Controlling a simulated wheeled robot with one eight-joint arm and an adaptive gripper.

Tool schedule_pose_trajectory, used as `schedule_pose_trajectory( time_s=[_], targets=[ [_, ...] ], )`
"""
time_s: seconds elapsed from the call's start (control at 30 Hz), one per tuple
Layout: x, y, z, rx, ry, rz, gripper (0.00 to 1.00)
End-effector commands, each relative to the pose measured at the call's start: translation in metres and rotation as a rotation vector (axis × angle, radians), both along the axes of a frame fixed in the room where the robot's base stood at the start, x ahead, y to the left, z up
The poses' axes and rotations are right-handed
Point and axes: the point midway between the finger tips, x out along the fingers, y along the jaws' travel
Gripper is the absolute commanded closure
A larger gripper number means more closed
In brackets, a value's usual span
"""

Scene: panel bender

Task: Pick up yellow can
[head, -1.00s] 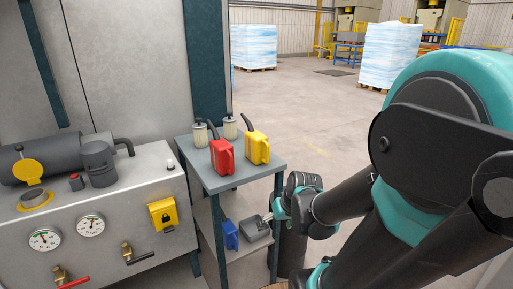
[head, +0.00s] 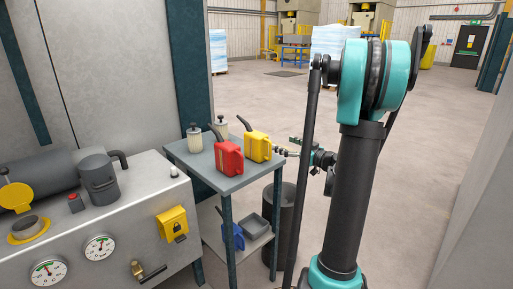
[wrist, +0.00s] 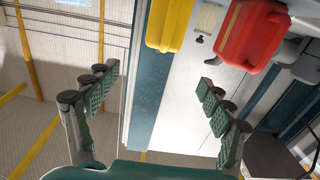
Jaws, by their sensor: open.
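The yellow can (head: 257,146) with a dark spout stands upright on the top shelf of a grey table (head: 205,172), right of a red can (head: 228,157). My gripper (head: 287,150) is just right of the yellow can in the head view, and its fingers look small there. In the wrist view my gripper (wrist: 155,95) is open and empty, with its two padded fingers wide apart. The yellow can (wrist: 168,24) is at the top of that view, beyond the fingertips, and the red can (wrist: 250,35) is right of it. I see no contact with either can.
Two pale bottles with dark tops (head: 194,138) stand behind the cans. A blue can (head: 233,235) and a grey tray (head: 250,226) are on the lower shelf. A dark bin (head: 285,215) stands beside the table. The machine panel (head: 110,225) is at left. The floor behind is open.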

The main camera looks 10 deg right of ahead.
Motion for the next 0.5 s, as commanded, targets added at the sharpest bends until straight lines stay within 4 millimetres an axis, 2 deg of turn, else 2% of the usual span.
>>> schedule_pose_trajectory(
  time_s=[0.3,0.5],
  targets=[
    [0.05,0.04,-0.001,0.0,0.003,0.006,0.19],
    [0.077,0.059,-0.001,0.0,0.004,0.004,0.19]
  ],
)
